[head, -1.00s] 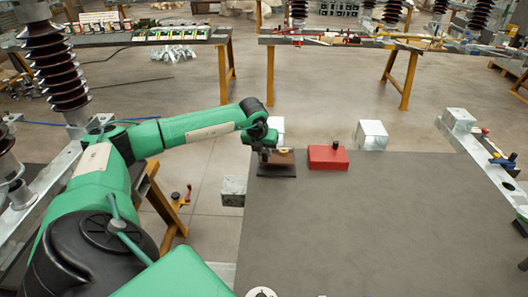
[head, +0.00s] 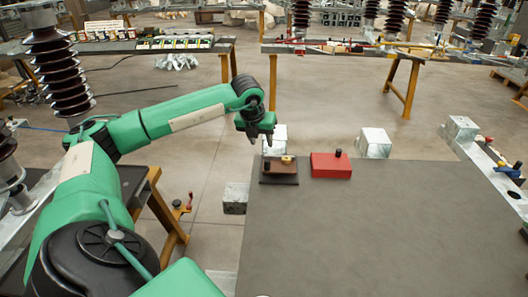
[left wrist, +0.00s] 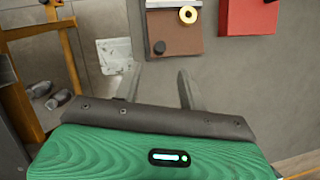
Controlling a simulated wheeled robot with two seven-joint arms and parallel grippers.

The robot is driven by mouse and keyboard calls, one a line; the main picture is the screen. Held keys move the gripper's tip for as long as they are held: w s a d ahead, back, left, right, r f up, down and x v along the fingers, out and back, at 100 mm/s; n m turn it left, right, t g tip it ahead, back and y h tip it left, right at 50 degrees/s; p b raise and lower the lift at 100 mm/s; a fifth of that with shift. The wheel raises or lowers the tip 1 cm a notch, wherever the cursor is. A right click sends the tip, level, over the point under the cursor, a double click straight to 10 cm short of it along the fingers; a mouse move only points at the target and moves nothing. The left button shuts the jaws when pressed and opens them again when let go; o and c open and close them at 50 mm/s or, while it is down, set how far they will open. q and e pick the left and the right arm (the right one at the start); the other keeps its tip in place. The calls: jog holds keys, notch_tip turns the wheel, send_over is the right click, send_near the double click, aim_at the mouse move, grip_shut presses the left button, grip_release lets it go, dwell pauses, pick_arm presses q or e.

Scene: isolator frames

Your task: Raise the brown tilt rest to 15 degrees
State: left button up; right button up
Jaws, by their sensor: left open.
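The brown tilt rest (head: 279,178) sits at the far left corner of the grey table on a dark base. It has a dark knob at its left and a brass ring near its right side. In the left wrist view its brown panel (left wrist: 180,36) fills the top middle, with the black knob and the brass ring on it. I cannot tell its tilt angle. My left gripper (head: 261,140) is open and empty, above and behind the rest, apart from it. Its two fingers (left wrist: 158,84) show in the left wrist view, short of the panel. My right gripper is out of view.
A red block (head: 330,167) with a black knob stands just right of the rest. Metal blocks (head: 374,143) stand along the table's far edge, and one (head: 235,197) at its left edge. The grey table top (head: 370,235) is otherwise clear.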

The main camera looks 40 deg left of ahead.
pick_arm(q)
jog(key=shift+v, duration=1.7)
